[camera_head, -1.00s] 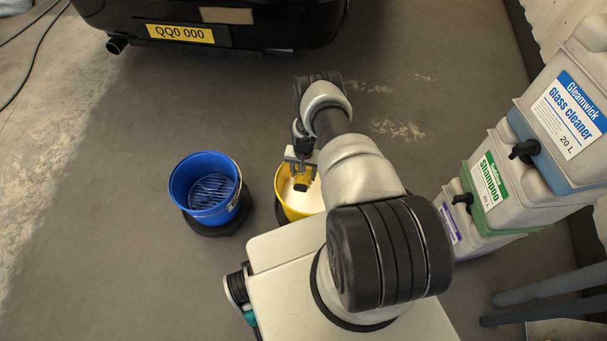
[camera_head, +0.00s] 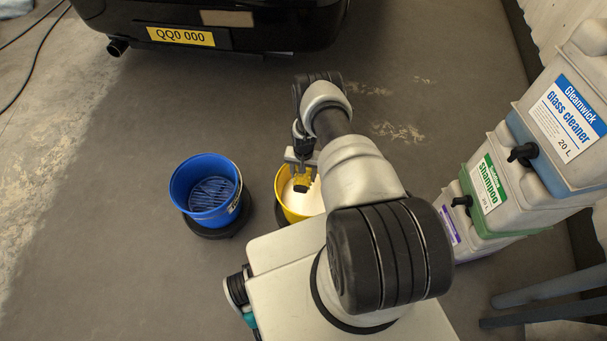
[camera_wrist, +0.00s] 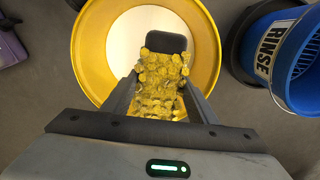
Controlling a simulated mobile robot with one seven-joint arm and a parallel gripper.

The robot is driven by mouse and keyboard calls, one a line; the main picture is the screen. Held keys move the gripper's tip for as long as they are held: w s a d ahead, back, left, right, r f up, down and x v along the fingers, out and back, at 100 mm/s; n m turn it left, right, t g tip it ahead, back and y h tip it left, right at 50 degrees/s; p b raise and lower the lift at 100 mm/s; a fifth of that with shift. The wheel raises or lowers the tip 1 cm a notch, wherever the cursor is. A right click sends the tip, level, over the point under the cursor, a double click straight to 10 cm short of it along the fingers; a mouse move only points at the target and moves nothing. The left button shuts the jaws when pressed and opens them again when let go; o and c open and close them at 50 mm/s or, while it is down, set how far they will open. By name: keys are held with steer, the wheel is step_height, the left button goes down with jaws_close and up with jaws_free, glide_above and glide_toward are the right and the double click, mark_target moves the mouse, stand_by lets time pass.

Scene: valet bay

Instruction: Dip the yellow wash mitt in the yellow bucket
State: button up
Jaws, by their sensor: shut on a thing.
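The yellow bucket (camera_head: 283,198) stands on the floor beside my body, with pale liquid inside; it also shows in the wrist view (camera_wrist: 88,50). The yellow wash mitt (camera_wrist: 160,85) has a shaggy yellow face and a dark end. My gripper (camera_wrist: 155,105) is shut on the mitt, with a dark finger on either side of it. In the head view my gripper (camera_head: 302,170) points down over the bucket, and only a little of the mitt (camera_head: 302,183) shows. The mitt is over the bucket's mouth; I cannot tell whether it touches the liquid.
A blue bucket (camera_head: 178,186) with a grid inside stands left of the yellow one; its RINSE label (camera_wrist: 272,50) shows in the wrist view. Stacked labelled containers (camera_head: 545,140) stand at the right. A black car (camera_head: 270,22) is at the back. Floor between is clear.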

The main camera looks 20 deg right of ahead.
steer(key=shift+r+p, duration=1.6)
steer(key=shift+r, duration=0.95)
